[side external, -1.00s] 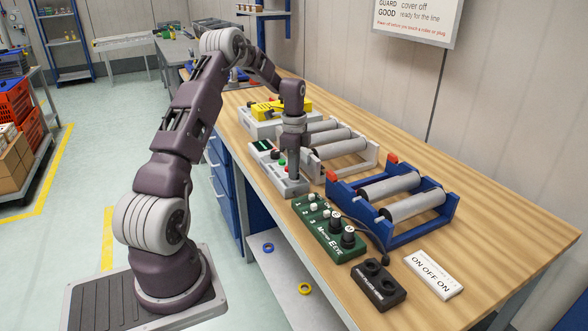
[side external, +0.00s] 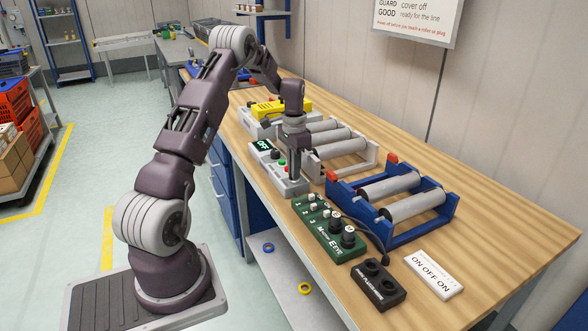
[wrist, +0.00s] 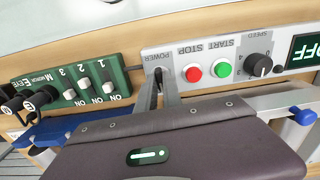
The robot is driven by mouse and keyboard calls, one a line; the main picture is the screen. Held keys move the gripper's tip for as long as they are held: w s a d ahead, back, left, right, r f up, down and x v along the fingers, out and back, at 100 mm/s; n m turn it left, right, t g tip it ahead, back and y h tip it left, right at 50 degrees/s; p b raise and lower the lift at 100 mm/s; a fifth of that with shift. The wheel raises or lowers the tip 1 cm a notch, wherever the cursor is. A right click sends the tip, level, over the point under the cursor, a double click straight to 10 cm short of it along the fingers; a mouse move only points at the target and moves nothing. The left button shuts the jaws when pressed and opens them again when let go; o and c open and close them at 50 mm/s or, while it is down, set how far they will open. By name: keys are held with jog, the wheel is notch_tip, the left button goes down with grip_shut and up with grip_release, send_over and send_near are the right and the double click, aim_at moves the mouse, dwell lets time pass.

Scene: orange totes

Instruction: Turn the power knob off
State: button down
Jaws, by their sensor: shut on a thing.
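The grey control box (wrist: 207,58) holds a POWER knob, a red STOP button (wrist: 193,73), a green START button (wrist: 223,70) and a black SPEED dial (wrist: 259,65). Its display (wrist: 304,47) reads OFF; the display also shows OFF in the side view (side external: 263,146). My gripper (wrist: 159,82) is shut at the POWER label, with its fingers on either side of the power knob. The knob is mostly hidden between the fingers. In the side view my gripper (side external: 293,172) points down over the near end of the box.
Roller stands, one grey (side external: 370,158) and one blue (side external: 396,232), lie behind. A black socket block (side external: 378,285) and an ON OFF ON plate (side external: 434,275) lie nearer.

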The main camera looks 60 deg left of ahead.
jog(key=n, duration=0.4)
jog(key=shift+r, duration=0.1)
jog(key=shift+n, duration=2.1)
jog(key=shift+w, duration=0.1)
jog(key=c, duration=1.5)
grip_release()
notch_tip(320, 180, up, 7)
jog(key=shift+r, duration=0.1)
